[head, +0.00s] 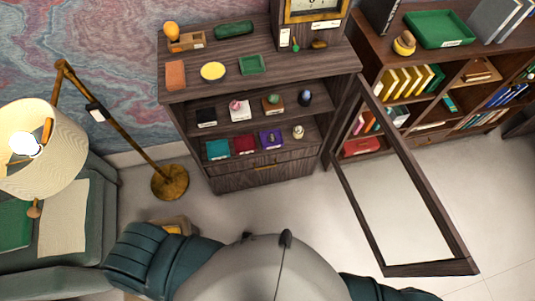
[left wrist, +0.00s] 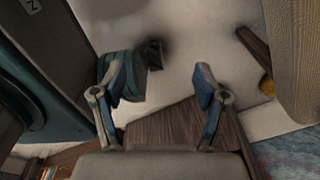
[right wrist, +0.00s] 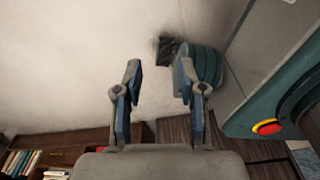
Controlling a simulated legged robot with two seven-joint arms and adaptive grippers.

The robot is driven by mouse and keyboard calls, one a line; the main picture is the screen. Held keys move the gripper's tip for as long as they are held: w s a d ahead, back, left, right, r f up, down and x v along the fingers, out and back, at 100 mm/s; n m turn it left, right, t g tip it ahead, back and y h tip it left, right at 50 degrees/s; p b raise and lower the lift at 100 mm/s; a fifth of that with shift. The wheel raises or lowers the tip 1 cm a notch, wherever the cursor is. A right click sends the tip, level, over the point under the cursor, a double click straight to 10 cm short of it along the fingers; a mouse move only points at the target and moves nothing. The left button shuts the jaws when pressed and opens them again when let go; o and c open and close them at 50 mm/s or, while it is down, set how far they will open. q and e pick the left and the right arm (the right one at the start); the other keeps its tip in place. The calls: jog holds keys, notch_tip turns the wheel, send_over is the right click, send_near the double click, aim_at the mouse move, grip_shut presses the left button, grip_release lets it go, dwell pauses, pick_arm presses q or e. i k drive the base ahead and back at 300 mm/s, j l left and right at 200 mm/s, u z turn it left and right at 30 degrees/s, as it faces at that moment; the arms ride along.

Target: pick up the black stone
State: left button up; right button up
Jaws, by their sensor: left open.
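A dark, rounded, egg-like object (head: 305,98) stands at the right end of the cabinet's upper shelf in the head view. It looks like the black stone, but it is too small to be sure. Neither gripper shows in the head view. My left gripper (left wrist: 155,82) has its fingers wide apart with nothing between them, over pale floor. My right gripper (right wrist: 159,75) also has its fingers apart and empty. The stone cannot be made out in either wrist view.
The dark wooden cabinet (head: 262,172) holds several small display blocks on two shelves. Its framed door (head: 447,235) hangs open to the right. A floor lamp (head: 170,182) and green armchair (head: 92,215) stand left, a bookcase (head: 428,140) right.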

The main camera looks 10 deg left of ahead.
aim_at(272, 137)
jog(key=k+u, duration=0.4)
jog(key=k, duration=0.65)
